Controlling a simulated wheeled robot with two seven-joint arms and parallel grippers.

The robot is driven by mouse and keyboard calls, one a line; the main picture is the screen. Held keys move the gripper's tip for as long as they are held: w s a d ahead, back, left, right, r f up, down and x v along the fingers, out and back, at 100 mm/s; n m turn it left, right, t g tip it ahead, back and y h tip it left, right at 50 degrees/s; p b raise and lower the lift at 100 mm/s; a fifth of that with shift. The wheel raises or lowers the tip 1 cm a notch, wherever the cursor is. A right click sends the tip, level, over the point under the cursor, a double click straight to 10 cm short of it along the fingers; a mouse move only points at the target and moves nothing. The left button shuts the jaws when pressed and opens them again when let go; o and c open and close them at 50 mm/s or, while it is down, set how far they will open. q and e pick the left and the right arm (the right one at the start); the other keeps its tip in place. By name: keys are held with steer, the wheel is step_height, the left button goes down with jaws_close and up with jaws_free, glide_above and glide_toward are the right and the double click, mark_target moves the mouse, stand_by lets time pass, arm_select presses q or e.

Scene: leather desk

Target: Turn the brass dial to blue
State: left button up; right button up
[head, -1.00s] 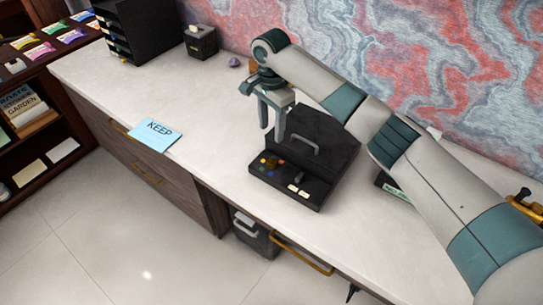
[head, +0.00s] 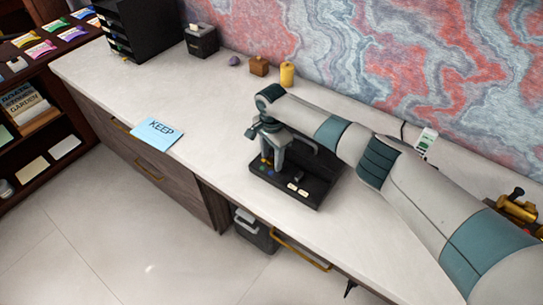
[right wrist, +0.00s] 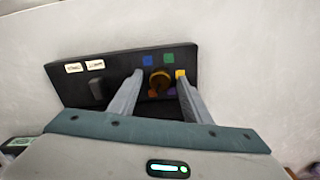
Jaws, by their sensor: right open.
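The brass dial (right wrist: 160,82) sits on a black control panel (right wrist: 70,76), with coloured squares around it. In the right wrist view the blue square (right wrist: 147,60) is beyond the dial and to its left, a green one beside it, and a yellow one to the right. My right gripper (right wrist: 161,88) is open, its two fingers on either side of the dial; I cannot tell whether they touch it. My left gripper is not in view.
The black box has a grey handle (head: 301,142) behind the panel. A blue KEEP note (head: 156,134) lies to the left on the white desktop (head: 215,185). A purple stone (head: 234,61), a wooden block (head: 259,66) and a yellow cylinder (head: 287,74) stand at the back.

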steer(key=c, duration=1)
steer(key=shift+c, duration=0.2)
